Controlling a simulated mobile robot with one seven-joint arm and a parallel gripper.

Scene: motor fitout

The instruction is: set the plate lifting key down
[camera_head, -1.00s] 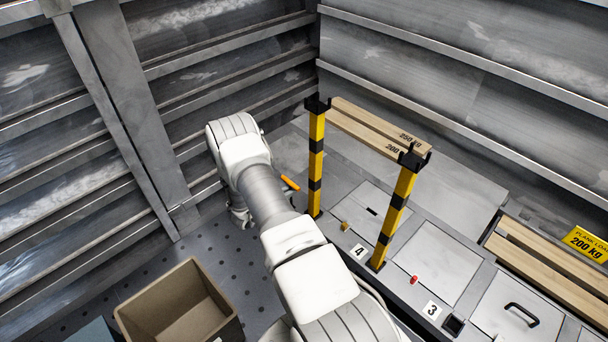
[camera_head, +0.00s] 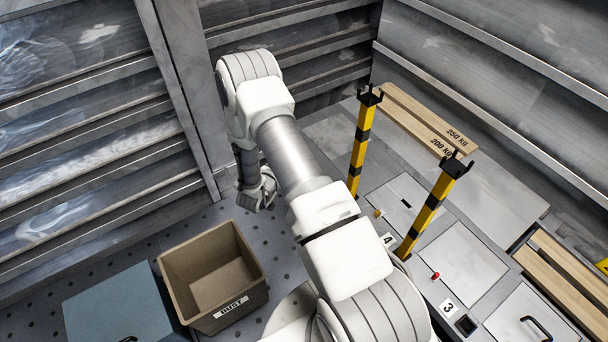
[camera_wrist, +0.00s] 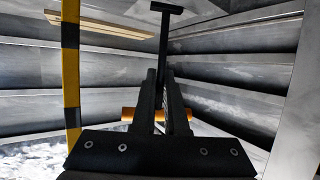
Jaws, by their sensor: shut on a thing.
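The plate lifting key (camera_wrist: 165,40) shows in the wrist view as a thin black shaft with a black crossbar at its far end and an orange grip across its near end. My gripper (camera_wrist: 165,78) is shut on it, with the orange grip sticking out on both sides of the fingers. In the head view my gripper (camera_head: 260,192) hangs left of the yellow-black posts, near the ribbed wall and behind the cardboard-brown box. The key cannot be made out in the head view.
A brown open box (camera_head: 215,278) labelled DUST and a blue-grey box (camera_head: 120,308) stand on the dotted floor. Two yellow-black posts (camera_head: 362,145) stand beside wooden planks (camera_head: 425,118) and floor plates (camera_head: 462,262). A red knob (camera_head: 436,275) is near plate 3.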

